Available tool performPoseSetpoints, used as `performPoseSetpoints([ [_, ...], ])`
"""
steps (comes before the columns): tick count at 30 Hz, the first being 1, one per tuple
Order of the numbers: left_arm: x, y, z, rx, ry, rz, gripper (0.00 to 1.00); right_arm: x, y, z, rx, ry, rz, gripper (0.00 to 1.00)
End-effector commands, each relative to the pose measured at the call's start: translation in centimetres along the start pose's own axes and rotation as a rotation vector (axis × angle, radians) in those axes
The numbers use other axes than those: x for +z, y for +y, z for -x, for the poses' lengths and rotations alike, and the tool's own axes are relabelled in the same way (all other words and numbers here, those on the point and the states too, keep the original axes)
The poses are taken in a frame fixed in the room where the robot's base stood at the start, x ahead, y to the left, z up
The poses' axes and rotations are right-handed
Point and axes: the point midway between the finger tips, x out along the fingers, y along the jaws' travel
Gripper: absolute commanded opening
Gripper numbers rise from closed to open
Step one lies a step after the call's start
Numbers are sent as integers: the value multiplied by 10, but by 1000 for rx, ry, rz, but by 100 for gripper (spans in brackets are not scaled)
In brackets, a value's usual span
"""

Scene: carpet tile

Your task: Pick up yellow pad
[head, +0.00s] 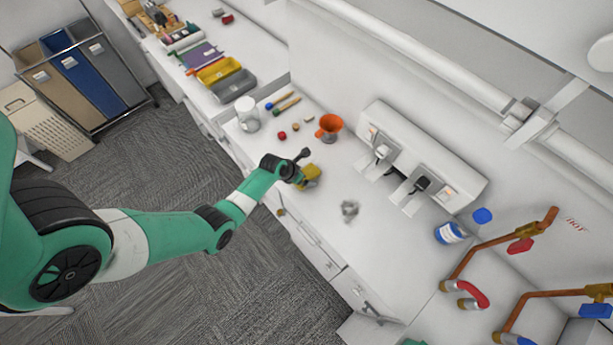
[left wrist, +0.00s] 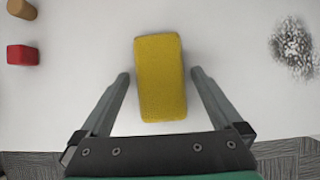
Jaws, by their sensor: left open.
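The yellow pad (left wrist: 161,78) is a rectangular sponge-like block lying on the white counter. In the left wrist view it sits between the two open fingers of my left gripper (left wrist: 160,76), with a gap on each side. In the head view the yellow pad (head: 311,173) is partly hidden by my left gripper (head: 303,168), which is over it near the counter's front edge. Whether the gripper touches the pad cannot be told. My right gripper is not in view.
A red block (left wrist: 22,55) and a tan piece (left wrist: 22,9) lie left of the pad in the wrist view. A grey scouring clump (head: 349,210) lies to its right. An orange funnel (head: 329,127) and a white socket panel (head: 425,160) stand behind.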

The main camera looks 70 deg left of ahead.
Motion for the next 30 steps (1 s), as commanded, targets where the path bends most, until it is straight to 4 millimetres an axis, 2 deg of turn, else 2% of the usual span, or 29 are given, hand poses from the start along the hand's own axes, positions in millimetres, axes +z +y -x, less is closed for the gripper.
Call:
performPoseSetpoints([
  [17, -2, 0, -4, 0, 0, 0, 100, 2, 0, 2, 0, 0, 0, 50],
  [20, -2, 0, -4, 0, 0, 0, 86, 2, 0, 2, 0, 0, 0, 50],
  [30, -2, 0, -4, 0, 0, 0, 24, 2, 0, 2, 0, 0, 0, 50],
])
